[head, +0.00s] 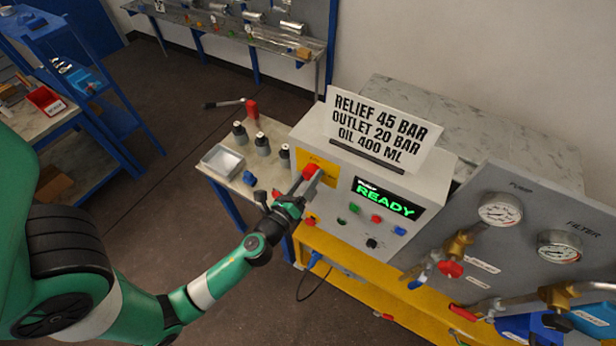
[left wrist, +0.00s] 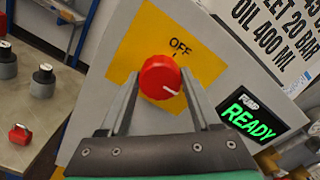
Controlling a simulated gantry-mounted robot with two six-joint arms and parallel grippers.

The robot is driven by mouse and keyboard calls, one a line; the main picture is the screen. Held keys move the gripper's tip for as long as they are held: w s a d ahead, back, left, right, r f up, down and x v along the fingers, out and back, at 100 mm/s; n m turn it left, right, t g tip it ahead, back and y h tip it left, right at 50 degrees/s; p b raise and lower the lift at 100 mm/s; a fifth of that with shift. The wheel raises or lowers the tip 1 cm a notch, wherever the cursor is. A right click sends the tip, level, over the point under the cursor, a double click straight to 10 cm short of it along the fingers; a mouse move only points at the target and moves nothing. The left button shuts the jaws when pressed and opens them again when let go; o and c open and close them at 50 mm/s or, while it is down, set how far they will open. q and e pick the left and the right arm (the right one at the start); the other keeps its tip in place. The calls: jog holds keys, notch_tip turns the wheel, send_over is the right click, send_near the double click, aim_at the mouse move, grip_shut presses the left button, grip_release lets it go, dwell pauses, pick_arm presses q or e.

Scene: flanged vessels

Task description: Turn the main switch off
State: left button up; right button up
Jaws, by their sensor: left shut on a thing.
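The main switch is a red round knob (head: 310,170) on a yellow plate (head: 326,177) at the left of the grey control box front. My left gripper (head: 305,179) is shut on the knob, with one finger on each side. It also shows in the left wrist view (left wrist: 160,92). My right gripper is in neither view.
The box has a green READY display (head: 386,198) and several small buttons below it. A sign (head: 380,130) stands on top. Small dark-capped bottles (head: 262,145) and a metal tray (head: 222,162) stand left. A gauge panel (head: 525,220) is at the right.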

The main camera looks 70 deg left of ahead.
pick_arm(q)
jog(key=c, duration=0.3)
jog(key=shift+c, duration=0.2)
jog(key=shift+n, duration=0.3)
jog(key=n+b, duration=0.2)
jog(key=n, duration=0.1)
jog(key=shift+f, duration=0.15)
jog(key=n+b, duration=0.1)
jog(key=n, duration=0.3)
jog(key=n+b, duration=0.3)
jog(key=n, duration=0.2)
jog(key=shift+f+n, duration=0.1)
jog(key=shift+n, duration=0.2)
jog(key=shift+n+b, duration=1.15)
jog(key=shift+n, duration=1.15)
